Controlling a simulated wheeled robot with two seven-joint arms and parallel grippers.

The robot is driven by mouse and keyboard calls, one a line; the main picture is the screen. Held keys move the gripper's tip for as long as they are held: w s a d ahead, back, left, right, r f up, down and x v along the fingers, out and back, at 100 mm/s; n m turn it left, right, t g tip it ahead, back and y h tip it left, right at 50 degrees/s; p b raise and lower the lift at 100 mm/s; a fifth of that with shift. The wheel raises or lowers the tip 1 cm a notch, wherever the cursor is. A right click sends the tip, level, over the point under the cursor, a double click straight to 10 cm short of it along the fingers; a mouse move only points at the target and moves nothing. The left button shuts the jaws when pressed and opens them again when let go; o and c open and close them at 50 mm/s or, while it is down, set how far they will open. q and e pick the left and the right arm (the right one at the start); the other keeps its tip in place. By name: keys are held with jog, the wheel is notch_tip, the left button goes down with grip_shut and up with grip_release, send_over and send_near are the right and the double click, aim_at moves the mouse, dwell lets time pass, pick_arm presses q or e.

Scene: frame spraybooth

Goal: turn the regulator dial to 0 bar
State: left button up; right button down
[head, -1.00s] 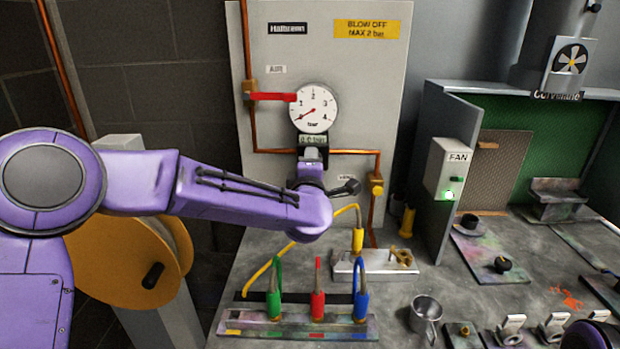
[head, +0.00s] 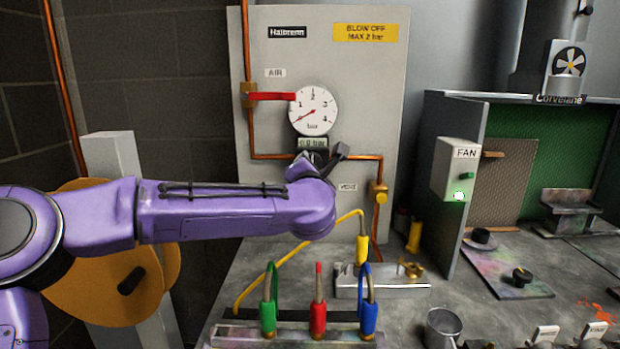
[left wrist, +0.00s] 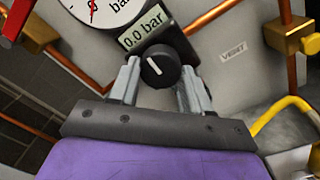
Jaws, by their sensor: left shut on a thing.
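The regulator dial is a black knob with a white mark (left wrist: 158,66), just under the small display (left wrist: 145,28). The display reads 0.0 bar in the left wrist view. Above it is the white round gauge (head: 313,111), whose red needle points to the lower left, at the low end of its scale. My left gripper (left wrist: 156,76) is shut on the dial, one finger on each side of it. My right gripper is not in view.
A red-handled air valve (head: 271,96) is left of the gauge, and copper pipes run around it. Below stand green, red and blue hose ends (head: 318,302) and a yellow hose (head: 362,248). The fan box (head: 459,168) with a lit green lamp is at the right.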

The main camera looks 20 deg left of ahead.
pick_arm(q)
jog(key=shift+r+n, duration=0.4)
jog(key=shift+r, duration=0.1)
jog(key=o, duration=1.1)
jog(key=shift+w+f, duration=0.1)
jog(key=b+v, duration=0.1)
jog(key=v, duration=0.4)
jog(key=b+v, duration=0.2)
jog(key=v, duration=0.3)
jog(key=shift+s+d+f, duration=0.1)
jog(key=shift+s+f, duration=0.15)
